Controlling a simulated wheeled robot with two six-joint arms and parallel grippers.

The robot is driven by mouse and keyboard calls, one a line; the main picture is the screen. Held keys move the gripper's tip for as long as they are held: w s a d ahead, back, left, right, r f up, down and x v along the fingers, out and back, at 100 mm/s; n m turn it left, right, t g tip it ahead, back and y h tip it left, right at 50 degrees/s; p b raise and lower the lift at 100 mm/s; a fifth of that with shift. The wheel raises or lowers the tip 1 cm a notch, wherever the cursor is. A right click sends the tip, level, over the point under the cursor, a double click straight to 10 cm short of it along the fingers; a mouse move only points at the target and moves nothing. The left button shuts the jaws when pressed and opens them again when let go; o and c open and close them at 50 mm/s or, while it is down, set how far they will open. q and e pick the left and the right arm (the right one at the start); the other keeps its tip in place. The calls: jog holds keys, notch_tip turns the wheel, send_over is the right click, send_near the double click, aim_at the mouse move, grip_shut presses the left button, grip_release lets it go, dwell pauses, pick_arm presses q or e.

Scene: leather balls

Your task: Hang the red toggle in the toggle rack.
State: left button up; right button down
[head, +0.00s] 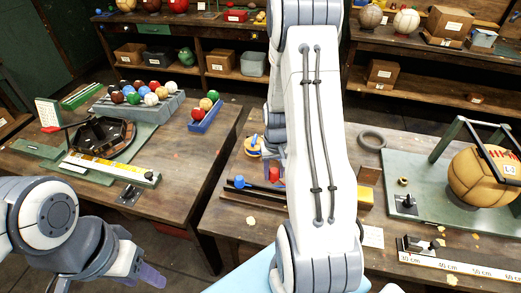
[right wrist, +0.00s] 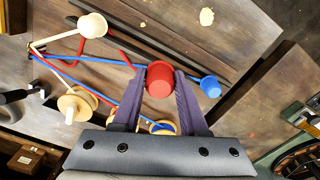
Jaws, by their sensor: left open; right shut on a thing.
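The red toggle (right wrist: 159,79) is a small red cup-shaped piece. It sits between the purple fingers of my right gripper (right wrist: 158,82), which is shut on it. A red cord (right wrist: 127,53) runs behind the left finger in the right wrist view. The red toggle also shows in the head view (head: 275,174), beside my right arm. Long dark parallel bars (right wrist: 185,65) lie below the gripper; I cannot tell if they are the toggle rack. A blue toggle (right wrist: 210,87) and a white toggle (right wrist: 92,25) are at the bars. My left gripper (head: 150,276) is open, low at the left, away from these.
Blue and pale cords stretch across the right table near a wooden spool (right wrist: 75,105). A grey ring (head: 372,140) and a stitched ball (head: 483,176) under a dark frame are farther right. A gap separates the two tables. My right arm hides part of the right table.

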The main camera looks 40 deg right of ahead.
aim_at(274, 180)
jog(key=shift+w+d, duration=0.15)
jog(key=shift+w+f+b, duration=0.1)
jog(key=shift+f+b, duration=0.9)
jog(key=shift+f, duration=0.1)
jog(key=shift+f+b, duration=1.15)
jog(key=shift+f, duration=0.15)
jog(key=shift+f+b, duration=1)
jog(key=shift+f, duration=0.6)
jog(key=shift+c, duration=1.8)
grip_release()
